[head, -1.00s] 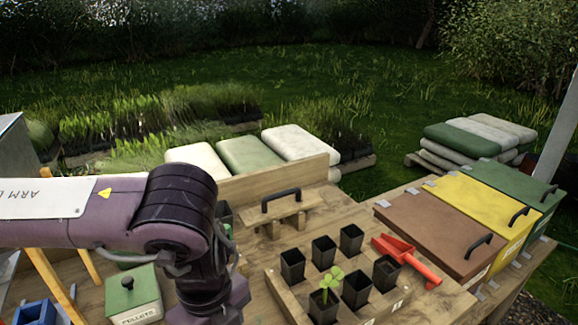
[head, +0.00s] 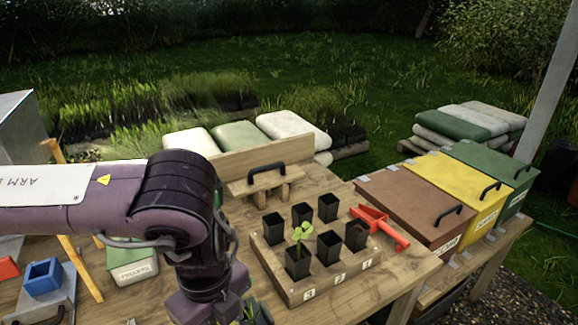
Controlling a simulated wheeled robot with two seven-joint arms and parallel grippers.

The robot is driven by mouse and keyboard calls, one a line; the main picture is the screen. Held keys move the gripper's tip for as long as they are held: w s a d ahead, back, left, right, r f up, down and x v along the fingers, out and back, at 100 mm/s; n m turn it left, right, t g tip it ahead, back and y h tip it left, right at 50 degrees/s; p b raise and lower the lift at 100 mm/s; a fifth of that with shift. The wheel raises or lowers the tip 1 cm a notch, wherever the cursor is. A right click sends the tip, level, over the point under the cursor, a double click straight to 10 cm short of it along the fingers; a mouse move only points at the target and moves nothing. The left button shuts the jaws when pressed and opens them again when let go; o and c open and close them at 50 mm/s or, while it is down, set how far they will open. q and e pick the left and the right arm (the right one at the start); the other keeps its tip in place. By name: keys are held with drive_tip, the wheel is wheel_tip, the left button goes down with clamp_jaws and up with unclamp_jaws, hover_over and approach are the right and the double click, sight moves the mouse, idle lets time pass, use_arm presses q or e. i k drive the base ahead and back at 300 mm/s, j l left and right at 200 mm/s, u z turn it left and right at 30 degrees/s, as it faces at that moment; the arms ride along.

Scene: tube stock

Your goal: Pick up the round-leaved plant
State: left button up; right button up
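A small plant with rounded, light green leaves (head: 300,233) stands upright in a black square pot (head: 298,262), in the front-left place of a wooden tray (head: 292,294). My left arm comes in from the left and bends down to my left gripper (head: 208,308) at the bottom edge, left of the tray and apart from that plant. Its fingers are hidden or cut off, so I cannot tell whether it is open. Some green leaves (head: 250,313) and a dark shape show just right of it, partly cut off. My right gripper is not in view.
Several other black pots, which look empty, share the tray. A red scoop (head: 380,227) lies right of it. Brown (head: 415,212), yellow and green lidded bins stand farther right. A wooden piece with a black handle (head: 266,172) stands behind the tray.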

sight(298, 253)
drive_tip(key=k+l, duration=0.85)
drive_tip(key=k, duration=0.15)
